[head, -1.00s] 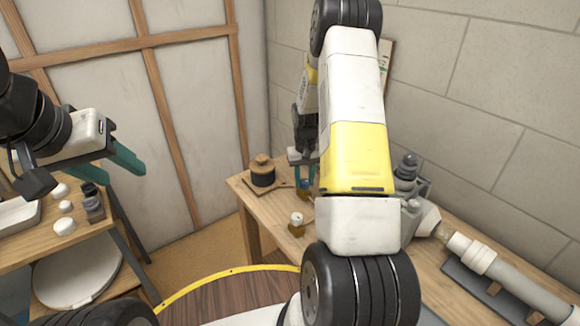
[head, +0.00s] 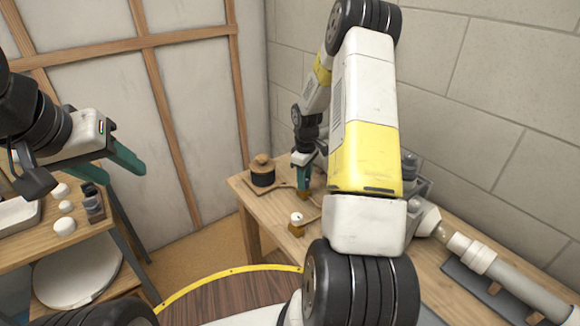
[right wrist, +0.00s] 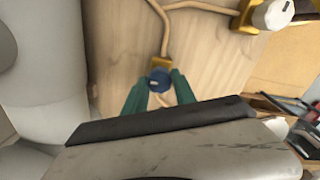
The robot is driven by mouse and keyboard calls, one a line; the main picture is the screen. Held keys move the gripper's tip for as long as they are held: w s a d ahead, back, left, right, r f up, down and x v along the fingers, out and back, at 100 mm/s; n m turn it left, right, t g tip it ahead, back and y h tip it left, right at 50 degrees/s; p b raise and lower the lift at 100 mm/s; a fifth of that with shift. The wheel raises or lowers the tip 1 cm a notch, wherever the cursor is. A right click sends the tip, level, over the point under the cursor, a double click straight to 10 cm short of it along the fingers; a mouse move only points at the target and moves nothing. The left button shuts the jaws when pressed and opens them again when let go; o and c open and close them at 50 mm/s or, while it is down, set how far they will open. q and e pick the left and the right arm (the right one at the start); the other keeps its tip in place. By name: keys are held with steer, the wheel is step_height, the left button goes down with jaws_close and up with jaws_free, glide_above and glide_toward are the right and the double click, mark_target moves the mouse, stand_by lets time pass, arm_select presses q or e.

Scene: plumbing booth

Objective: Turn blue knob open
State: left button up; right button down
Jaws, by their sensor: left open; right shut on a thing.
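The blue knob (right wrist: 160,82) sits on a brass fitting (right wrist: 161,65) on the wooden workbench in the right wrist view. My right gripper (right wrist: 160,88) has its two green fingers on either side of the knob and is shut on it. In the head view my right gripper (head: 303,172) points down at the bench, and the knob is hidden by its fingers. My left gripper (head: 128,158) is open and empty at the left, above and beside the small side table.
A white knob on a brass fitting (head: 297,221) stands nearby, also in the right wrist view (right wrist: 272,14). A dark spool (head: 262,172) stands at the bench's back left. A white pipe (head: 510,272) lies at the right. A side table (head: 40,235) holds small bottles and caps.

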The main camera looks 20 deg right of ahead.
steer(key=shift+n, duration=0.5)
steer(key=c, duration=1)
jaws_free()
step_height(320, 180, up, 8)
steer(key=shift+f, duration=0.1)
